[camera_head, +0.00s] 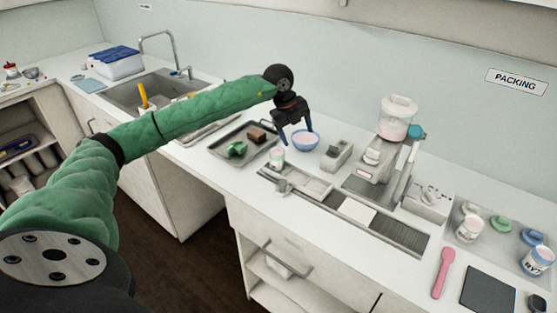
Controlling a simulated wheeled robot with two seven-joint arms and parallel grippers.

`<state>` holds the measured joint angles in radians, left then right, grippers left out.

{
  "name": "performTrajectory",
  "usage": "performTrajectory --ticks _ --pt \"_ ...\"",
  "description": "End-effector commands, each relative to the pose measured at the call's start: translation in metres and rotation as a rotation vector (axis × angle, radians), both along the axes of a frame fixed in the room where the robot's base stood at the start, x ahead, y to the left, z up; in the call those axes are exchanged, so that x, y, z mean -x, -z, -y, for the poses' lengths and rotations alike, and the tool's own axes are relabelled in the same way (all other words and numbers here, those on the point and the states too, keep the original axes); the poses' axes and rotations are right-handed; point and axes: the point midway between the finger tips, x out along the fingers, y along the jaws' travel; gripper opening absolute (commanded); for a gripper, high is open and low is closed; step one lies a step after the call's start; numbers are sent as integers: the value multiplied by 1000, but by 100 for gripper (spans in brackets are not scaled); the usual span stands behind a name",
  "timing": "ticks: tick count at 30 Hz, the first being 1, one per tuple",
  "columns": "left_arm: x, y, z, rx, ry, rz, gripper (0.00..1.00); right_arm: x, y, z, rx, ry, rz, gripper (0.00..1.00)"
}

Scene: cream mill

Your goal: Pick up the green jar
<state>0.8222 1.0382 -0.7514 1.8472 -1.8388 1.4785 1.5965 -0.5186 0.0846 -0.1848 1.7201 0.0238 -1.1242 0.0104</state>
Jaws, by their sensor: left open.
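My left gripper (297,138) is open, pointing down over the counter with its two dark blue fingers apart and nothing seen between them. A green lump (236,149) lies on a dark tray (229,161) to the left. My right gripper is not in view.
A mill with a clear hopper (397,118) stands right of centre, beside a small grey device (338,153). At far right, a tray (508,247) holds jars and coloured lids, near a pink spatula (443,273). The sink (157,91) is back left.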

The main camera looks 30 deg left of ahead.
Motion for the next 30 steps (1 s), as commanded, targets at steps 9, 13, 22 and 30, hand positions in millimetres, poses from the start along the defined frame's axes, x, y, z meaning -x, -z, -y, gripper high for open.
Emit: performTrajectory --ticks 9,13,22,30 --pt "44 10 -41 -180 -318 -266 73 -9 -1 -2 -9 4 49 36" --pt "44 10 -41 -176 -382 -276 73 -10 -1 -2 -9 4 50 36" --pt "45 28 -41 -169 -403 -280 73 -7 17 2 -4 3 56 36" --pt "46 43 -44 -170 -402 -278 73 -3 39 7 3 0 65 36"
